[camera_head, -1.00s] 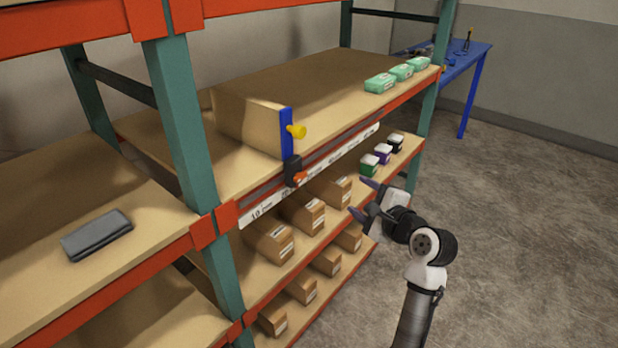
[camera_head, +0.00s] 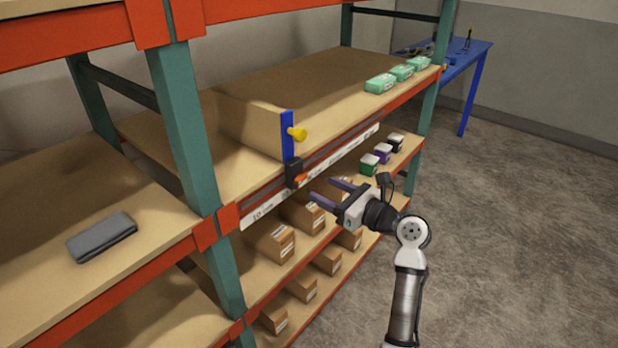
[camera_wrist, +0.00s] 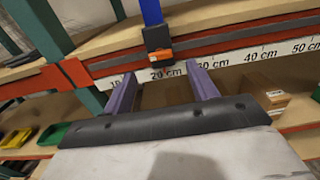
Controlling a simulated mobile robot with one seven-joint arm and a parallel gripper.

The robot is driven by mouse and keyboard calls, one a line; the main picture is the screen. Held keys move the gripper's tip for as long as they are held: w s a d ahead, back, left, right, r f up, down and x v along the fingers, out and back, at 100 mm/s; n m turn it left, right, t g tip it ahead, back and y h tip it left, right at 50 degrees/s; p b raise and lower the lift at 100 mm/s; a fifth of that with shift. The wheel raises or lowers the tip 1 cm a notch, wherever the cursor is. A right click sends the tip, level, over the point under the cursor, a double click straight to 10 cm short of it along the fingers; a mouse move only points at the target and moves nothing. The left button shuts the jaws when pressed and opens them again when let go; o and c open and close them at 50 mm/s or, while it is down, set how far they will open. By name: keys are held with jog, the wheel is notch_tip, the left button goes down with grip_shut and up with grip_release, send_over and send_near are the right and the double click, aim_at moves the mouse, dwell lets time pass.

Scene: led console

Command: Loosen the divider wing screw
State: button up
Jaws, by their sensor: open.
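A black clamp (camera_head: 292,168) at the post's foot sits on the shelf's front rail. The orange wing screw (camera_head: 300,178) is on the clamp's front; in the wrist view it (camera_wrist: 161,56) lies above the 20 cm mark. My gripper (camera_head: 322,190) is open and empty, its purple fingers pointing at the rail, just right of the screw and apart from it. In the wrist view the screw appears between and beyond the fingertips (camera_wrist: 161,74).
A white centimetre scale (camera_head: 345,150) runs along the rail. Cardboard boxes (camera_head: 275,243) fill the shelf below. Small green, purple and black boxes (camera_head: 383,153) stand farther right. A green rack upright (camera_head: 185,130) is left of the divider. The floor at right is clear.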

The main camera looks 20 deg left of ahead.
aim_at(303, 179)
jog(key=p+x, duration=0.1)
jog(key=x, duration=0.5)
jog(key=shift+c, duration=0.2)
jog(key=c, duration=1)
